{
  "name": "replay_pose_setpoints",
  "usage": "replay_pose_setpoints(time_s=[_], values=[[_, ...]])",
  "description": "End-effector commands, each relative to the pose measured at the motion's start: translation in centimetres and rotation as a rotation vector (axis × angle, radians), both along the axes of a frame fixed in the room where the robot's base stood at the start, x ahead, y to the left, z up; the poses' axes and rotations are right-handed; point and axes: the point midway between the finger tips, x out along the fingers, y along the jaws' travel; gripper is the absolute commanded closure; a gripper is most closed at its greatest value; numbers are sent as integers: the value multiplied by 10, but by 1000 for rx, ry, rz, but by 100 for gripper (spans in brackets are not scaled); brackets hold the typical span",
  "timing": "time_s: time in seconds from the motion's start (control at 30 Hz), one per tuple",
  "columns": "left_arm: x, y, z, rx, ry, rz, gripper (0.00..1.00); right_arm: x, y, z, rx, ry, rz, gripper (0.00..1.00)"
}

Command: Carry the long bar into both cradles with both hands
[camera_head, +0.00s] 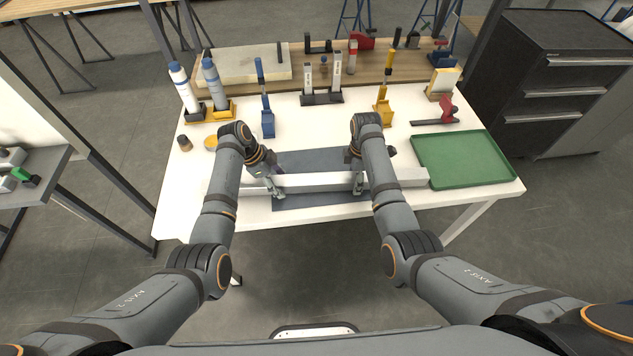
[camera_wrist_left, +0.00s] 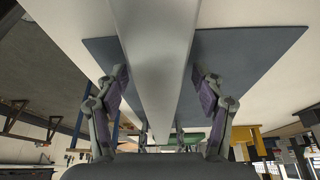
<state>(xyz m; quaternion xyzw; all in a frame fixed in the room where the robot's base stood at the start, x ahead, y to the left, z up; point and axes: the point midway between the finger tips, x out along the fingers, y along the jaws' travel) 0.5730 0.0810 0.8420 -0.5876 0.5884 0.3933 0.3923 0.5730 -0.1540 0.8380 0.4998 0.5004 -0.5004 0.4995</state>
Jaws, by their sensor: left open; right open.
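The long pale grey bar (camera_head: 318,181) lies left to right near the table's front edge, across a dark blue-grey mat (camera_head: 310,159). My left gripper (camera_head: 276,182) is open around the bar left of its middle. In the left wrist view the bar (camera_wrist_left: 160,50) runs between its two open fingers (camera_wrist_left: 162,92), with gaps on both sides. My right gripper (camera_head: 358,180) is open at the bar right of its middle; its fingers are partly hidden by the arm. A blue upright stand (camera_head: 268,122) and a yellow one (camera_head: 384,112) stand behind the mat; I cannot tell for certain that these are the cradles.
A green tray (camera_head: 463,176) lies at the right, close to the bar's right end. Two bottles (camera_head: 185,88) stand at the left rear. A black base with two pale uprights (camera_head: 322,98) stands at centre rear. A red-handled clamp (camera_head: 446,110) lies at the right rear.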

Motion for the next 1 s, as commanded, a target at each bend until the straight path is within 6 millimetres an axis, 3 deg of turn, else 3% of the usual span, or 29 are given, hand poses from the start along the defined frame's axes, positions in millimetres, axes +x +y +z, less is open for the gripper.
replay_pose_setpoints(time_s=[0.23, 0.73, 1.0], values=[[0, 0, 0, 0, -1, 0, 31, 0, 0, 0, 0, 0, 0, 31], [0, 0, 0, 0, -1, 0, 99, 0, 0, 0, 0, 0, 0, 99], [0, 0, 0, 1, -1, 0, 100, 0, 0, 0, 0, 0, 0, 100]])
